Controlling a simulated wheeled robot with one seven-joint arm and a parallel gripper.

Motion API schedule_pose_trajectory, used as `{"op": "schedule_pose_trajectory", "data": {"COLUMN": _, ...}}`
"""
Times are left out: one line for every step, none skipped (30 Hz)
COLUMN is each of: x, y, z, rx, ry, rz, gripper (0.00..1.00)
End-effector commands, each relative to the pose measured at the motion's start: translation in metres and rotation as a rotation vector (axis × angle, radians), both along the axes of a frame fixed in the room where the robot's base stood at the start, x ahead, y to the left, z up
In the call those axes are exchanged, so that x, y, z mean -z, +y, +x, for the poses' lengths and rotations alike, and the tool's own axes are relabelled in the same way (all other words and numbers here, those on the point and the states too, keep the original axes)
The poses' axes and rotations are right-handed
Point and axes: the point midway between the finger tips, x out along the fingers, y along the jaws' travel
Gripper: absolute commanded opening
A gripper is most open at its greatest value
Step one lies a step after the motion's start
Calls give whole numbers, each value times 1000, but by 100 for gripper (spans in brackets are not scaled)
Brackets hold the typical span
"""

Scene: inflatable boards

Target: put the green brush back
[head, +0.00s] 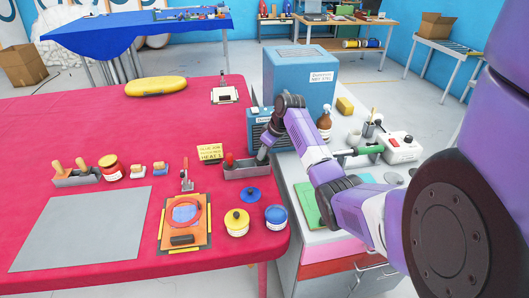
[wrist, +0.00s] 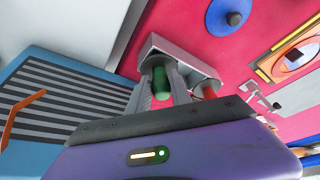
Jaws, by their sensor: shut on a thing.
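My gripper (head: 262,155) points down over the right end of a small grey tray (head: 246,172) on the red table. In the wrist view, my gripper (wrist: 163,84) is shut on the green brush (wrist: 161,78), and its green handle shows between the fingers. The grey tray (wrist: 178,46) lies right below; I cannot tell whether the brush touches its floor. A red-handled brush (head: 229,159) stands in the tray's left end and also shows in the wrist view (wrist: 208,92). The green brush is hidden in the head view.
A blue ribbed heater (head: 258,128) and a big blue box (head: 300,75) stand close behind the tray. A yellow sign (head: 210,153), a blue lid (head: 251,195) and yellow and blue jars (head: 237,222) are near it. A grey mat (head: 80,228) lies left.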

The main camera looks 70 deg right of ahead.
Motion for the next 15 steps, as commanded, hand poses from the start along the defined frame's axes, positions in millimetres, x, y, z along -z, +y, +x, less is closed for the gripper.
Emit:
{"op": "schedule_pose_trajectory", "data": {"x": 3, "y": 0, "z": 0, "rx": 0, "ry": 0, "rz": 1, "gripper": 0}}
{"op": "schedule_pose_trajectory", "data": {"x": 3, "y": 0, "z": 0, "rx": 0, "ry": 0, "rz": 1, "gripper": 0}}
{"op": "schedule_pose_trajectory", "data": {"x": 5, "y": 0, "z": 0, "rx": 0, "ry": 0, "rz": 1, "gripper": 0}}
{"op": "schedule_pose_trajectory", "data": {"x": 5, "y": 0, "z": 0, "rx": 0, "ry": 0, "rz": 1, "gripper": 0}}
{"op": "schedule_pose_trajectory", "data": {"x": 6, "y": 0, "z": 0, "rx": 1, "ry": 0, "rz": 1, "gripper": 0}}
{"op": "schedule_pose_trajectory", "data": {"x": 7, "y": 0, "z": 0, "rx": 1, "ry": 0, "rz": 1, "gripper": 0}}
{"op": "schedule_pose_trajectory", "data": {"x": 8, "y": 0, "z": 0, "rx": 1, "ry": 0, "rz": 1, "gripper": 0}}
{"op": "schedule_pose_trajectory", "data": {"x": 8, "y": 0, "z": 0, "rx": 1, "ry": 0, "rz": 1, "gripper": 27}}
{"op": "schedule_pose_trajectory", "data": {"x": 7, "y": 0, "z": 0, "rx": 1, "ry": 0, "rz": 1, "gripper": 35}}
{"op": "schedule_pose_trajectory", "data": {"x": 7, "y": 0, "z": 0, "rx": 1, "ry": 0, "rz": 1, "gripper": 41}}
{"op": "schedule_pose_trajectory", "data": {"x": 7, "y": 0, "z": 0, "rx": 1, "ry": 0, "rz": 1, "gripper": 47}}
{"op": "schedule_pose_trajectory", "data": {"x": 7, "y": 0, "z": 0, "rx": 1, "ry": 0, "rz": 1, "gripper": 47}}
{"op": "schedule_pose_trajectory", "data": {"x": 7, "y": 0, "z": 0, "rx": 1, "ry": 0, "rz": 1, "gripper": 47}}
{"op": "schedule_pose_trajectory", "data": {"x": 7, "y": 0, "z": 0, "rx": 1, "ry": 0, "rz": 1, "gripper": 47}}
{"op": "schedule_pose_trajectory", "data": {"x": 7, "y": 0, "z": 0, "rx": 1, "ry": 0, "rz": 1, "gripper": 47}}
